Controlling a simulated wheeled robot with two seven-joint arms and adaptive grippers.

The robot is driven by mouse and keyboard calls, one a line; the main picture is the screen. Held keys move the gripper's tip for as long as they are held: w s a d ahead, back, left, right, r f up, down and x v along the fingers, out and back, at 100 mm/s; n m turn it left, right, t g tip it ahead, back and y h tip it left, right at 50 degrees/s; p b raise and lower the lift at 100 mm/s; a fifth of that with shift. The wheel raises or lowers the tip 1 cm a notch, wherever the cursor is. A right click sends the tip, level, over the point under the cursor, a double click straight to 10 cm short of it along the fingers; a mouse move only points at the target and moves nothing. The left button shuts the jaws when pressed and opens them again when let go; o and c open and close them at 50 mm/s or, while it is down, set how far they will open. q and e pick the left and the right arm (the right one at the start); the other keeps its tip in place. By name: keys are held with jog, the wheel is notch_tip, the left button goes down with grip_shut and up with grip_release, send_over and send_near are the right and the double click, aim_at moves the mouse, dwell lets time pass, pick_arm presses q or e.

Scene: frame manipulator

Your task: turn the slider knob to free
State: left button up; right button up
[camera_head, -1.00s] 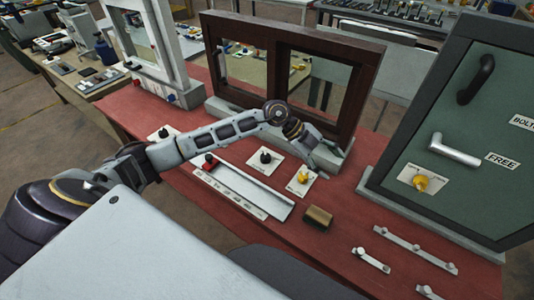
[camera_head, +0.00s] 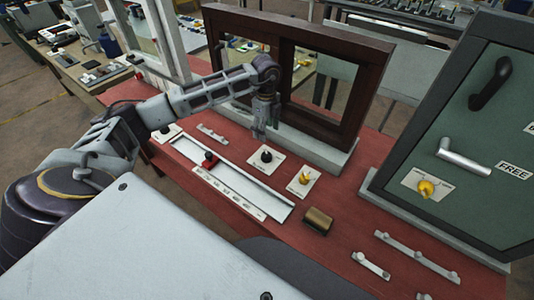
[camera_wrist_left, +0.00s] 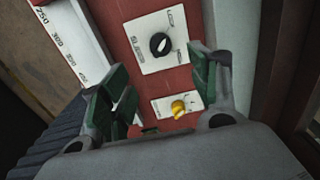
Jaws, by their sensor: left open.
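The slider knob is a black round knob (camera_head: 266,156) with a white mark, on a white label plate on the red bench. It also shows in the left wrist view (camera_wrist_left: 160,45), where its plate carries a word like "SLIDER" and another like "LOCK". My left gripper (camera_head: 262,132) points down just behind the black knob in the head view. In the wrist view its green-padded fingers (camera_wrist_left: 160,88) are spread apart with nothing between them. The knob lies beyond the fingertips, apart from them. My right gripper is not in view.
A yellow knob (camera_head: 304,178) on its own plate sits beside the black one. A white rail with a red slider (camera_head: 210,160) lies to the left. A dark window frame (camera_head: 345,110) stands behind. A green panel door (camera_head: 470,130) stands at right, and a brown block (camera_head: 318,221) in front.

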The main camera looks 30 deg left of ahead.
aim_at(266, 153)
pick_arm(q)
jog(key=shift+f, duration=0.15)
notch_tip(266, 153, down, 12)
jog(key=shift+f+p, duration=0.1)
jog(key=shift+p, duration=0.95)
jog(key=shift+f, duration=0.65)
jog(key=c, duration=1)
